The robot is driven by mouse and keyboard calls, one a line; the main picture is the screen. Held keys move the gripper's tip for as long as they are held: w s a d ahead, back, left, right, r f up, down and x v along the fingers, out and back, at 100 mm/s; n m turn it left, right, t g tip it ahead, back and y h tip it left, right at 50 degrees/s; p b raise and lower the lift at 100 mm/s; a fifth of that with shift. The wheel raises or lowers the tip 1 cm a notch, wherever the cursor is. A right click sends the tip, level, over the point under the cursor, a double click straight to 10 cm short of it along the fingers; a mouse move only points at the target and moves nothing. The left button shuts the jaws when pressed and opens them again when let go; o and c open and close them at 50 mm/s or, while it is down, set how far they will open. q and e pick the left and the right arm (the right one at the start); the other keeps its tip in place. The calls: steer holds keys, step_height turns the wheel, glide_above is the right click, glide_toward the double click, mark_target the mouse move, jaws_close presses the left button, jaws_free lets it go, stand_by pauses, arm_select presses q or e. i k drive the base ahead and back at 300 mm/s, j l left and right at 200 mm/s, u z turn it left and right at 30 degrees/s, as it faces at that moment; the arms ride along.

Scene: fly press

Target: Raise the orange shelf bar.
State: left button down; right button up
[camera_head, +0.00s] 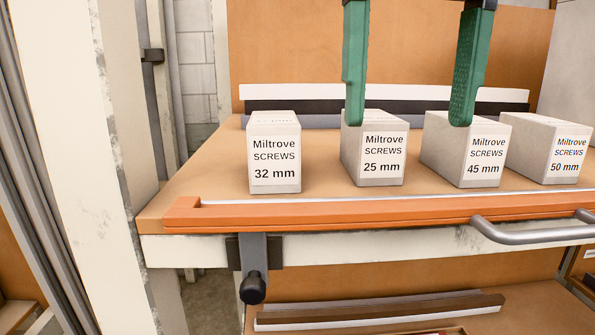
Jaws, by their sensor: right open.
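The orange shelf bar (380,211) runs along the front edge of the wooden shelf (215,178), lying low in front of the boxes. A grey handle (530,231) is fixed to its right part. A grey bracket with a black knob (253,288) hangs below its left part. My right gripper (406,122) has two green fingers coming down from the top, spread wide apart and empty. Its fingers show in front of the 25 mm and 45 mm boxes, above the bar. My left gripper is out of view.
Several white screw boxes stand in a row on the shelf: 32 mm (274,160), 25 mm (375,155), 45 mm (467,155) and 50 mm (550,150). A white upright post (95,130) stands at left. Dark and white strips (380,312) lie on a lower shelf.

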mark_target(187, 214)
steer(key=k, duration=1.15)
